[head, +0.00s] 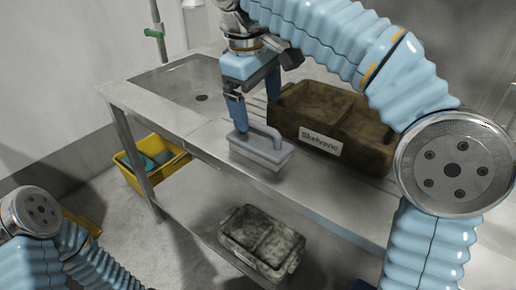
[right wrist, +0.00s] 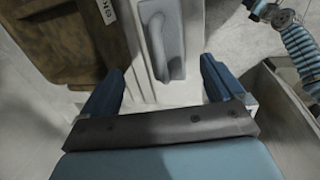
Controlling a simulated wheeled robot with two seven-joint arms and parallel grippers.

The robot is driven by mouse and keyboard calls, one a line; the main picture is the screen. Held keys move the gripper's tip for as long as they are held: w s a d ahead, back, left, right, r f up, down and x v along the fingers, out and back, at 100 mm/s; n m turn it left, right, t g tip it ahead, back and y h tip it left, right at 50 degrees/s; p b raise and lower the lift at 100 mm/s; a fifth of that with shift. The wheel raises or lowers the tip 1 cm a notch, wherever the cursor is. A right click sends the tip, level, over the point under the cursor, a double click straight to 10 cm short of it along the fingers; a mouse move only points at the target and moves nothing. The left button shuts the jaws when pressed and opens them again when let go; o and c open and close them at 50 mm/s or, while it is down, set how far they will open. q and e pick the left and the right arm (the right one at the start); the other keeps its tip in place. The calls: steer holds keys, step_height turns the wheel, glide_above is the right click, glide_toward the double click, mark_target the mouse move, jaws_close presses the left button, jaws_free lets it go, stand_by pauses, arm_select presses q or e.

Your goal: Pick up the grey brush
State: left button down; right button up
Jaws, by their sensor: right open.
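The grey brush (head: 262,150) is a block with a raised loop handle. It rests on the steel table near its front edge, left of a brown crate. My right gripper (head: 256,116) is open above the brush, with its fingers pointing down on either side of the handle area. In the right wrist view the brush (right wrist: 165,40) lies ahead between the two blue fingers (right wrist: 158,88), and nothing is between the jaws. In the head view my left arm shows at the lower left, but its gripper is not seen.
The brown labelled crate (head: 318,143) stands on the table (head: 200,125) close to the right of the brush. A sink basin (head: 180,82) is at the left end. A dirty grey crate (head: 240,222) sits on the lower shelf. A yellow bin (head: 133,178) stands below left.

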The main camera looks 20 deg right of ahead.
mark_target(257, 129)
steer(key=f, duration=0.3)
steer(key=shift+w+d+f+b, duration=0.2)
steer(key=shift+d+f+b, duration=0.05)
steer(key=shift+b, duration=0.05)
steer(key=f, duration=0.3)
steer(key=f+b, duration=0.1)
steer(key=f, duration=0.1)
steer(key=shift+w+f, duration=0.1)
steer(key=shift+w, duration=0.2)
steer(key=shift+c, duration=0.3)
steer(key=c, duration=1.2)
steer(key=shift+o, duration=0.2)
